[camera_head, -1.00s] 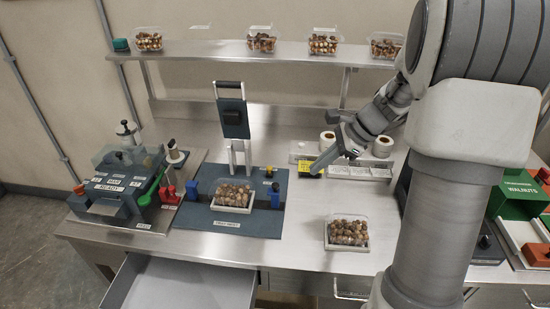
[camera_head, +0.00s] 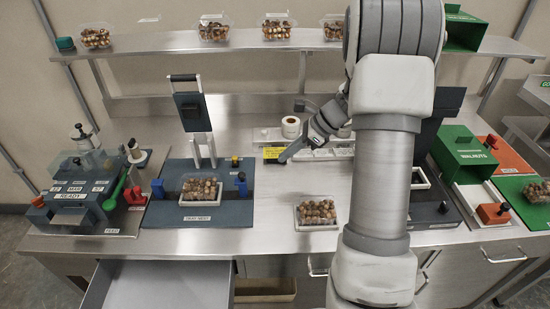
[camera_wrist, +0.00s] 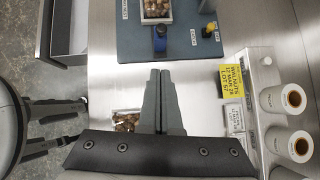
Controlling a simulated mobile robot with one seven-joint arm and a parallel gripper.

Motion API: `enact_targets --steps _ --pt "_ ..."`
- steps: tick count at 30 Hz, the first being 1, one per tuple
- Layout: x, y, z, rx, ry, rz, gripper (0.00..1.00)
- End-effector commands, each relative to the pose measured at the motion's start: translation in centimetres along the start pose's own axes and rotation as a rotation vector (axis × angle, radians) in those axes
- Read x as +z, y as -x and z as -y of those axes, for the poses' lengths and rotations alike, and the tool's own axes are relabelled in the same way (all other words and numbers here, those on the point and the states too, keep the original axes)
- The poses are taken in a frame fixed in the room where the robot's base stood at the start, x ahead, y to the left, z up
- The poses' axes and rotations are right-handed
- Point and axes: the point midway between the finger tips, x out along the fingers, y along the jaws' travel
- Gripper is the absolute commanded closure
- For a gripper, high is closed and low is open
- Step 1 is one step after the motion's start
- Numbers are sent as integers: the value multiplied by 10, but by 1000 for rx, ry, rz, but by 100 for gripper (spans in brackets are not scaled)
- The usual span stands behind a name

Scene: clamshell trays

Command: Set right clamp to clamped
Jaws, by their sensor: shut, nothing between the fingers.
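The right clamp (camera_head: 241,184) is a small blue upright piece on the dark blue fixture plate (camera_head: 170,222), just right of a clear tray of nuts (camera_head: 200,188). The wrist view shows this clamp (camera_wrist: 160,40) ahead of my fingertips, with a gap between. A matching blue left clamp (camera_head: 158,189) stands on the tray's other side. I cannot tell from its shape whether the right clamp is clamped. My gripper (camera_head: 283,160) is shut and empty, right of the plate, near a yellow label. The wrist view shows its fingers (camera_wrist: 160,73) together.
A raised press head (camera_head: 190,110) is at the plate's back. A label rack (camera_head: 310,154) and paper rolls (camera_head: 290,127) are beside my gripper. Another nut tray (camera_head: 317,214) sits in front. An open drawer (camera_head: 160,285) projects below.

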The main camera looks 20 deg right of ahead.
Motion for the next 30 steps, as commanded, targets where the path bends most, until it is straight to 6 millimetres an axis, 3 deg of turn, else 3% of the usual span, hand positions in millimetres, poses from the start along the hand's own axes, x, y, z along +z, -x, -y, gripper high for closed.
enact_targets --steps 12,19,30 --pt "0 -88 -2 5 -1 0 100" --pt "22 -109 -1 2 1 0 100" --pt "26 -114 -1 1 0 -1 100"
